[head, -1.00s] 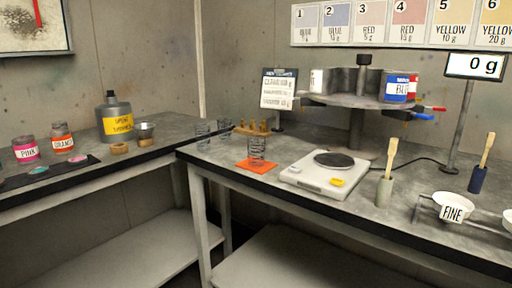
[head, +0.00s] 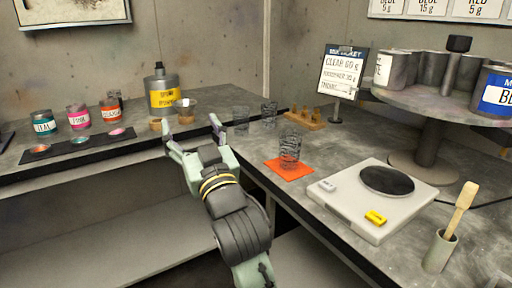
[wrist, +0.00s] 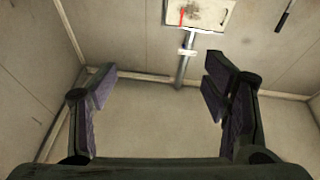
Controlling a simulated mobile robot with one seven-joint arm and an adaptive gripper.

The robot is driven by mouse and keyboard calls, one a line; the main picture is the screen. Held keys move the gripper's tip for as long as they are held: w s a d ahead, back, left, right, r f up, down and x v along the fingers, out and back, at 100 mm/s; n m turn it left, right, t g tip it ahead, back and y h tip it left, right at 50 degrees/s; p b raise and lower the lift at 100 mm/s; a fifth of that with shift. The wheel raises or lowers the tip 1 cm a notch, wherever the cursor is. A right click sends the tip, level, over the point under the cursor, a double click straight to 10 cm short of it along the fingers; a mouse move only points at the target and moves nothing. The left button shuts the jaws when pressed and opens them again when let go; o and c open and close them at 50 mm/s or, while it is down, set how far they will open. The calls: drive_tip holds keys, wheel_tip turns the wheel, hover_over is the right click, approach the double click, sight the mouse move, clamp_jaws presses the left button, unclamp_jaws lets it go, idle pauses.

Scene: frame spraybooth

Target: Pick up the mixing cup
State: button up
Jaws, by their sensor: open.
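The mixing cup (head: 289,148) is a clear cup with dark markings. It stands upright on an orange mat (head: 284,172) near the corner edge of the right bench. My gripper (head: 193,133) is open and empty, raised to the left of the cup and apart from it. In the wrist view its two fingers (wrist: 160,85) are spread wide, with only wall and floor showing between them. The cup is not in the wrist view.
Two similar clear cups (head: 241,123) stand behind the mat. A white scale (head: 345,214) sits to the right, beside a turntable (head: 425,108) with cans. A wooden peg rack (head: 306,122) and a sign (head: 342,72) stand behind. Small jars line the left bench.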

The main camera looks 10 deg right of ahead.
drive_tip(key=d+f+m+g+h, duration=0.1)
drive_tip(key=d+f+m+h, duration=0.15)
drive_tip(key=d, duration=0.45)
drive_tip(key=d+f+m+h, duration=0.1)
drive_tip(key=d+h, duration=0.2)
drive_tip(key=d, duration=0.4)
drive_tip(key=m+g+h+p, duration=0.1)
drive_tip(key=m+g+h, duration=0.1)
drive_tip(key=h, duration=0.1)
approach(293, 140)
drive_tip(key=shift+w+r, duration=0.2)
drive_tip(key=shift+w, duration=0.35)
drive_tip(key=shift+w+r, duration=0.2)
drive_tip(key=shift+w, duration=0.35)
drive_tip(key=w, duration=0.2)
drive_tip(key=w+d+p, duration=0.1)
drive_tip(key=w, duration=0.1)
drive_tip(key=shift+w+d+f, duration=0.1)
drive_tip(key=shift+w+d, duration=0.1)
drive_tip(key=shift+w+d+f+p, duration=0.15)
drive_tip(key=shift+w+p, duration=0.3)
drive_tip(key=shift+w, duration=1.05)
drive_tip(key=shift+w+d+f+p, duration=0.15)
drive_tip(key=shift+w+p, duration=0.3)
drive_tip(key=shift+w, duration=1.1)
drive_tip(key=shift+r, duration=0.1)
drive_tip(key=shift+c, duration=0.3)
drive_tip(key=c, duration=0.9)
drive_tip(key=shift+r, duration=0.1)
